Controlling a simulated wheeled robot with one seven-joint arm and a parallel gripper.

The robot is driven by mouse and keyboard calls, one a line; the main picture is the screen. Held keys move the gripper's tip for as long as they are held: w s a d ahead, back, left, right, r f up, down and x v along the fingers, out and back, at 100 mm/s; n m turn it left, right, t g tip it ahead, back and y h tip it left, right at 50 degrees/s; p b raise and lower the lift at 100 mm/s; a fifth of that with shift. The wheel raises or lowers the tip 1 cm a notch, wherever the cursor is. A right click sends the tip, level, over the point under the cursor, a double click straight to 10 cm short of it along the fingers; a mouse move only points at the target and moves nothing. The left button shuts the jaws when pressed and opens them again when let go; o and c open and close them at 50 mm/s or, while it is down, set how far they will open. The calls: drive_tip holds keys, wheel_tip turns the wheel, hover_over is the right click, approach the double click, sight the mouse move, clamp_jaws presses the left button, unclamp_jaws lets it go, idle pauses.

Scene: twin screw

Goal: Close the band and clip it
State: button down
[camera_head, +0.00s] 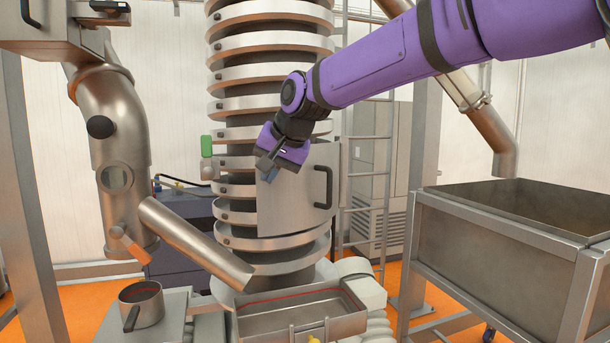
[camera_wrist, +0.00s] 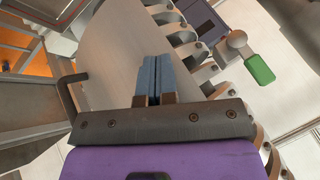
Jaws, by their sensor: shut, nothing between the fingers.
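The band (camera_head: 300,205) is a curved grey metal panel with a black handle (camera_head: 326,187), on the right front of the ringed column. Its left edge is apart from the clip (camera_head: 206,147), a green-handled lever at the column's left side. In the wrist view the band (camera_wrist: 112,55) fills the left middle, its handle (camera_wrist: 68,95) is at left, and the green clip lever (camera_wrist: 259,69) is at upper right. My gripper (camera_head: 267,172) is in front of the band's upper left part. Its blue fingers (camera_wrist: 154,78) are together and empty. I cannot tell whether they touch the band.
Ring-shaped flights of the column (camera_head: 270,45) show above and below the band. A bent metal pipe (camera_head: 122,150) and spout stand at left. A tray (camera_head: 300,315) and a pot (camera_head: 142,303) are below. A large metal bin (camera_head: 480,245) stands at right.

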drive_tip(key=w+a+m+t+h, duration=0.1)
drive_tip(key=w+a+m, duration=0.3)
drive_tip(key=w+a, duration=0.5)
drive_tip(key=shift+w+a+m+t+h, duration=0.3)
drive_tip(key=shift+w+m+t+h, duration=0.1)
drive_tip(key=shift+w+h, duration=0.4)
drive_tip(key=shift+s, duration=0.15)
